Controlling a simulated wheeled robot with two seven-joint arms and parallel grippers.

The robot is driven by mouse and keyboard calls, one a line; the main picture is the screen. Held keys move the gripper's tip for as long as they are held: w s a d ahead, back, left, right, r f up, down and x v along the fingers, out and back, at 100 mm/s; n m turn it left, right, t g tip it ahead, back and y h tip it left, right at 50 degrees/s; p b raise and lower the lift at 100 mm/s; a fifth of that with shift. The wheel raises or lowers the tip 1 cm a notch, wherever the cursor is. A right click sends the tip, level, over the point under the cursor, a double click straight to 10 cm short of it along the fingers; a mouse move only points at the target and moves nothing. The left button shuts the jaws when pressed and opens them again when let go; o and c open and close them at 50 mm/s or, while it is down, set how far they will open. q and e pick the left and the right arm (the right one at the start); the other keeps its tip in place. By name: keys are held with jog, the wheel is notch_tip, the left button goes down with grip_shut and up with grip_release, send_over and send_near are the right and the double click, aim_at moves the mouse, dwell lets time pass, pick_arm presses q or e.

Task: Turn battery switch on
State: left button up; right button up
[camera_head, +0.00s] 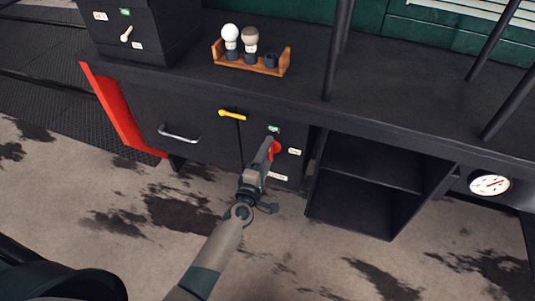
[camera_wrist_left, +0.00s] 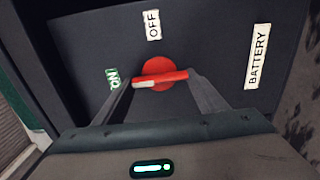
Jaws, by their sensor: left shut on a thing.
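The battery switch (camera_head: 276,150) is a red round knob on the front of a dark cabinet under the counter. In the left wrist view its red disc (camera_wrist_left: 158,70) carries a red handle bar (camera_wrist_left: 172,77) with a white tip at its left end. The bar lies nearly level, the white tip toward the green ON label (camera_wrist_left: 113,78). The OFF label (camera_wrist_left: 153,24) is above and the BATTERY label (camera_wrist_left: 257,56) is to the right. My left gripper (camera_head: 270,148) is shut on the handle, one finger at each side. My right gripper is not in view.
A yellow handle (camera_head: 232,114) and a silver drawer handle (camera_head: 179,134) are left of the switch. An open shelf (camera_head: 375,165) is to its right. A wooden rack (camera_head: 251,66) with bulbs stands on the counter. Black posts rise from the counter.

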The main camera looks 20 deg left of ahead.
pick_arm(q)
jog(key=o, duration=1.1)
jog(key=shift+c, duration=0.2)
jog(key=shift+s, duration=0.1)
jog(key=s+b, duration=0.1)
jog(key=s, duration=1.6)
jog(key=shift+s+a, duration=0.15)
jog(key=shift+a, duration=0.2)
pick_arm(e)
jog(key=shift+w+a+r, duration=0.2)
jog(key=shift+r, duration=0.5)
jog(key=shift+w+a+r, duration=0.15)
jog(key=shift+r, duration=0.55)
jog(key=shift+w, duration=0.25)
